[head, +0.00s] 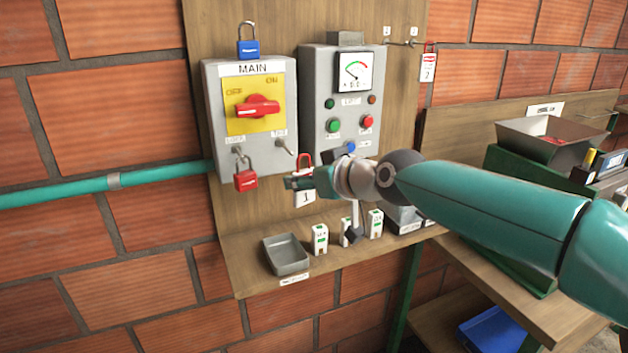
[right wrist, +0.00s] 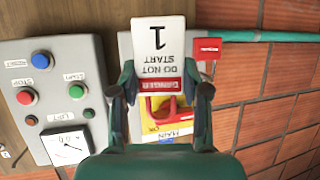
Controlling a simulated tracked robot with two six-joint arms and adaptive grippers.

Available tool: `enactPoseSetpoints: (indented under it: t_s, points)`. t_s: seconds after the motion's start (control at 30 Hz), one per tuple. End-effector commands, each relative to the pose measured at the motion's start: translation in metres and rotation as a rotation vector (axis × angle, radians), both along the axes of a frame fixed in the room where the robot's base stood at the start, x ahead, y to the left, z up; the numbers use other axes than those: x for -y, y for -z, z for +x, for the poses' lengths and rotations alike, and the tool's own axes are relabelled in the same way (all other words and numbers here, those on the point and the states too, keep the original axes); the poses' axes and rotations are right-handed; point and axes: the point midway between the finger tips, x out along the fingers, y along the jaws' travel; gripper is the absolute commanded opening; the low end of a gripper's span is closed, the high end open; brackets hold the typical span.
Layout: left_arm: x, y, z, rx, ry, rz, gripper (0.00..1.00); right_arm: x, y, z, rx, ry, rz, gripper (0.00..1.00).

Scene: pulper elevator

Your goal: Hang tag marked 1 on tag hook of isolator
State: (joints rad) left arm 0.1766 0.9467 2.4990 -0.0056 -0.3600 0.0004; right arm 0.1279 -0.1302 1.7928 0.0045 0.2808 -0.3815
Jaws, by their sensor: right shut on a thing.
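The white tag marked 1 (head: 306,198), with its red top and loop, is held by my right gripper (head: 302,180), which is shut on it. The tag also shows between the fingers in the right wrist view (right wrist: 158,48), reading upside down. The grey isolator (head: 216,104), labelled MAIN, has a yellow plate with a red handle (head: 257,107). Its small tag hook (head: 285,148) sticks out at the lower right, apart from the tag, which is lower and to the right. A red padlock (head: 246,180) hangs at the isolator's lower left. My left gripper is out of view.
A grey control box (head: 315,95) with buttons and a meter stands right of the isolator. A blue padlock (head: 248,48) is above it. Tag 2 (head: 428,68) hangs at upper right. A shelf below carries a grey tray (head: 286,256) and several small white blocks.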

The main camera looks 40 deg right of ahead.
Motion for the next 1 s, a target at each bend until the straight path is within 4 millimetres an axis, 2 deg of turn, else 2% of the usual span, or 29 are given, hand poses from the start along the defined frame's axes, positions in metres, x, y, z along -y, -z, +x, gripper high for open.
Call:
enactPoseSetpoints:
  t_s: [1.0]
  points:
    - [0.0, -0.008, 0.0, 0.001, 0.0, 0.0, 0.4, 0.013, 0.008, 0.061, -0.001, -0.003, 0.001, 0.15]
